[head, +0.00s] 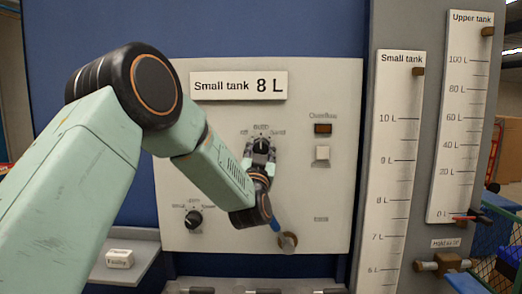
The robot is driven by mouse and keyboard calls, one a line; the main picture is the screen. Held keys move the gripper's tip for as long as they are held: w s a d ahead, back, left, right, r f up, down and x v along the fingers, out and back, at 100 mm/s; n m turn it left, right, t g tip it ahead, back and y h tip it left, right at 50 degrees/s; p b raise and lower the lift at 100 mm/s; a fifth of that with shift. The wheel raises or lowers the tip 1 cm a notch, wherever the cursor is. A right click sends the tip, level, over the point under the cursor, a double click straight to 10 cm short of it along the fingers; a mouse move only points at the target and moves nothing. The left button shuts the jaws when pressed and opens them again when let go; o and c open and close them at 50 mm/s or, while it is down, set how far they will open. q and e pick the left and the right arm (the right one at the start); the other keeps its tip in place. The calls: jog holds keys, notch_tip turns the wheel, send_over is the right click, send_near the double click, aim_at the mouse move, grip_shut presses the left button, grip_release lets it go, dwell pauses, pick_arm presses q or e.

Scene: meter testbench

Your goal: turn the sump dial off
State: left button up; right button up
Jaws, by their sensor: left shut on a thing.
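A dark dial (262,145) sits on the pale panel (335,180) under the "Small tank 8 L" sign. The small marks around it look like "off" at left, a blurred word on top and another at right. I take it for the sump dial, but no such name is readable. My left gripper (260,151) reaches up to it from below, its fingers shut on the dial and covering part of it. The dial's exact pointing is hard to tell. My right gripper is not in view.
A second dark dial (193,219) is at the panel's lower left. An "Overflow" lamp (323,129) and a white button (322,153) are to the right. Tall gauges for the small tank (398,170) and upper tank (462,120) stand farther right. A small shelf (140,270) juts out lower left.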

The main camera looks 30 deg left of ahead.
pick_arm(q)
jog(key=shift+c, duration=1.4)
jog(key=n+y+b, duration=0.1)
jog(key=n, duration=0.1)
jog(key=n+g+y+b, duration=0.1)
jog(key=n+b, duration=0.1)
jog(key=n, duration=0.1)
jog(key=shift+d, duration=0.1)
jog(key=n+g+y+b, duration=0.1)
jog(key=n, duration=0.1)
jog(key=n+g+y+b, duration=0.1)
jog(key=n, duration=0.1)
jog(key=shift+n, duration=0.4)
jog(key=shift+n+g+y+b, duration=0.45)
jog(key=shift+n+g, duration=0.25)
jog(key=shift+n, duration=1.1)
